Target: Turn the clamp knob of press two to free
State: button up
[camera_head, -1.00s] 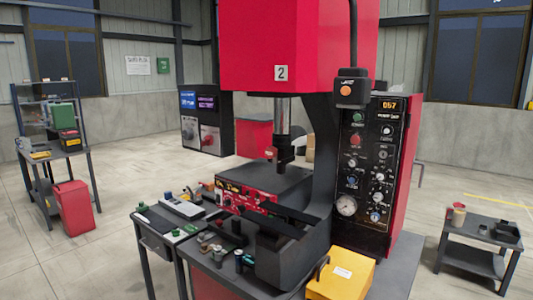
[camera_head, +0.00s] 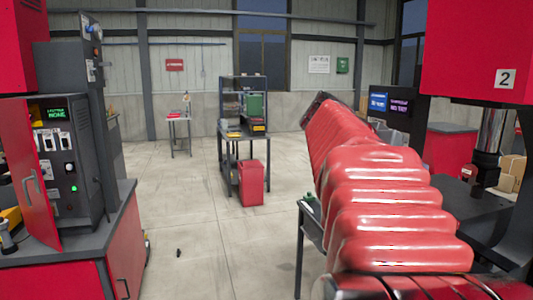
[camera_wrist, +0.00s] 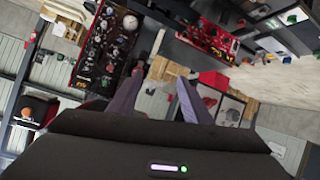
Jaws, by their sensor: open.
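Press two (camera_head: 465,45) stands at the right edge of the head view, cut off by the frame, with its number plate (camera_head: 505,78) on the red head. My red-sleeved arm hides much of its lower part. The wrist view shows, tilted, a dark control panel (camera_wrist: 112,38) with dials and knobs at upper left, and a red block with small fittings (camera_wrist: 212,38) at upper right. I cannot tell which knob is the clamp knob. My gripper (camera_wrist: 158,77) is open and empty, its two fingers apart and apparently touching nothing. The head view does not show the fingers.
A grey machine (camera_head: 70,150) with an open red door stands on a red cabinet at left. A shelf bench (camera_head: 247,135) and a red bin (camera_head: 251,183) stand mid-floor. A small table (camera_head: 179,122) is farther back. The floor between is mostly clear.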

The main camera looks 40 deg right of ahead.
aim_at(466, 170)
jog(key=s+d+r+m+g, duration=0.2)
jog(key=s+d+r, duration=0.1)
jog(key=shift+s+d+h, duration=0.3)
jog(key=shift+s+d, duration=0.05)
jog(key=shift+d, duration=0.05)
jog(key=x, duration=1.3)
jog(key=shift+s+d+f, duration=0.15)
jog(key=shift+d+f, duration=0.05)
jog(key=shift+d, duration=0.05)
jog(key=shift+c, duration=0.6)
jog(key=c, duration=0.9)
jog(key=shift+a, duration=0.15)
jog(key=shift+c, duration=0.2)
